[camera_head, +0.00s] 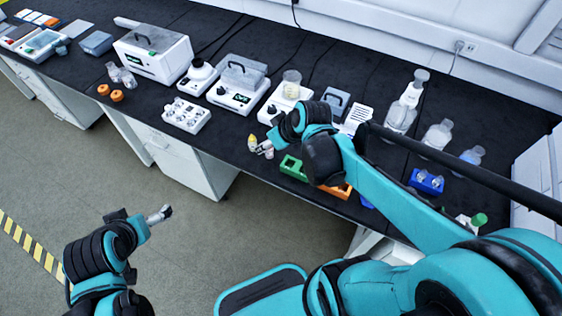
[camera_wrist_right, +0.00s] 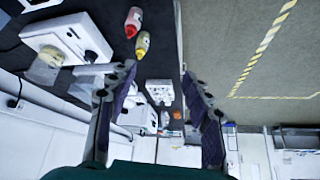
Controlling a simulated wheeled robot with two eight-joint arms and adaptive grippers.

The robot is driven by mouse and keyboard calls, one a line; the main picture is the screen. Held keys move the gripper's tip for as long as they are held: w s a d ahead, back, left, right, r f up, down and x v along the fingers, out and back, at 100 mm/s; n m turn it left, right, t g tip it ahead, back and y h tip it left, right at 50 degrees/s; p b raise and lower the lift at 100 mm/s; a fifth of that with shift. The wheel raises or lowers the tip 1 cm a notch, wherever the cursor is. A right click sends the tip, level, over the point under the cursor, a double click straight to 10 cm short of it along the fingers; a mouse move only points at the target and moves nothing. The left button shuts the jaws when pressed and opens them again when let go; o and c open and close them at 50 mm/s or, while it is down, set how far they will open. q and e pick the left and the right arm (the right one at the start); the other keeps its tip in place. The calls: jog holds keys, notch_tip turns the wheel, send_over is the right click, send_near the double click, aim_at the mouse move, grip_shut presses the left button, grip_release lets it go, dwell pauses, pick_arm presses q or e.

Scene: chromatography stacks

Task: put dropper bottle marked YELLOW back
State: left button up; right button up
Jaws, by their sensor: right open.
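The dropper bottle marked YELLOW (camera_head: 251,142) stands near the bench's front edge in the head view, with its yellow part showing. It also shows in the right wrist view (camera_wrist_right: 142,44), beside a red-topped bottle (camera_wrist_right: 133,22). My right gripper (camera_head: 264,149) is close to the yellow bottle, on its right in the head view. In the wrist view its two fingers are spread, with nothing between them; the yellow bottle appears beyond the tips. The red bottle is not clear in the head view. My left gripper (camera_head: 160,214) hangs over the floor, away from the bench; its finger gap is not visible.
A green holder (camera_head: 292,167) and an orange holder (camera_head: 340,191) sit right of the bottle, partly behind my right arm. A blue rack (camera_head: 427,180) with clear vials is farther right. A white rack (camera_head: 186,115) and instruments (camera_head: 238,84) stand left and behind.

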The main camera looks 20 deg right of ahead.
jog(key=s+a+r+m+t+h, duration=0.1)
jog(key=s+r+m+h, duration=0.1)
jog(key=s, duration=0.8)
jog(key=shift+r+m, duration=0.5)
jog(key=shift+m, duration=0.2)
dwell(1.1)
